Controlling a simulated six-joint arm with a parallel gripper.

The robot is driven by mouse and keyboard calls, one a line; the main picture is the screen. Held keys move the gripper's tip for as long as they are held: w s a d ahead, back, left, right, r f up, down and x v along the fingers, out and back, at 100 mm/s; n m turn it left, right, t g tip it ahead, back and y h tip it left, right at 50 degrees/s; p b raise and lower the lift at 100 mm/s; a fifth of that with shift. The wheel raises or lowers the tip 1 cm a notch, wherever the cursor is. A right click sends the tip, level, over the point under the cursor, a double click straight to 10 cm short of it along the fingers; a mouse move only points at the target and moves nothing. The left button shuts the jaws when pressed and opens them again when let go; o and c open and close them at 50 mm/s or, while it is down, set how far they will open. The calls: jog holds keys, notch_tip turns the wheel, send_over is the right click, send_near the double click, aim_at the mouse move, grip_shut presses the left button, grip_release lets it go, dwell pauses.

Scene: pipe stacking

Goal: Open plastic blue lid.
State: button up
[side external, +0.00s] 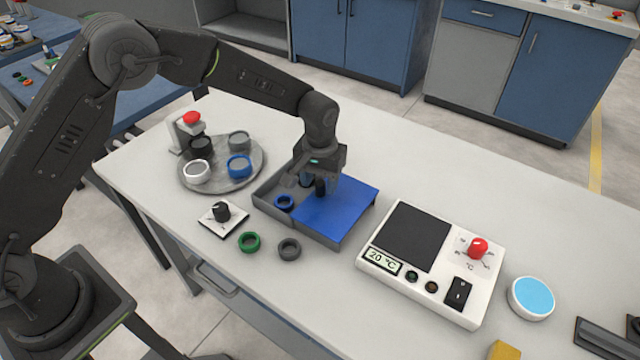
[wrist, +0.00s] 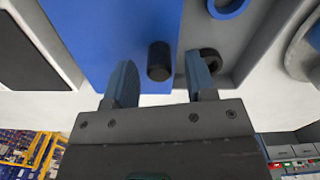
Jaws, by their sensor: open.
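The flat blue lid (side external: 335,208) covers the right part of a grey box (side external: 268,205), and the left part of the box is uncovered. In the wrist view the lid (wrist: 105,30) carries a dark round knob (wrist: 159,62). My gripper (side external: 314,187) is over the lid near its left edge. In the wrist view my gripper (wrist: 160,72) is open, with one finger on each side of the knob and visible gaps to it. A blue ring (side external: 284,202) and a dark ring (wrist: 208,62) lie in the uncovered part of the box.
A round tray (side external: 222,182) with several rings stands to the left. A dial box (side external: 222,216), a green ring (side external: 249,242) and a grey ring (side external: 289,248) lie in front. A white heater unit (side external: 430,265) stands close to the right. The table behind the box is clear.

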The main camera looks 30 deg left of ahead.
notch_tip(320, 180, up, 12)
dwell(0.3)
jog(key=s+a+r+m+t, duration=0.1)
jog(key=s+a+r+t, duration=0.1)
jog(key=s+a+r, duration=0.35)
jog(key=s+a+r+t, duration=0.1)
jog(key=s+a+r, duration=0.2)
jog(key=s+r, duration=0.55)
jog(key=s+a+f+t, duration=0.1)
jog(key=s+a, duration=0.1)
jog(key=s, duration=0.5)
jog(key=s+a+f+m+t, duration=0.1)
jog(key=s+a+f, duration=0.1)
jog(key=s, duration=0.6)
jog(key=shift+t, duration=0.3)
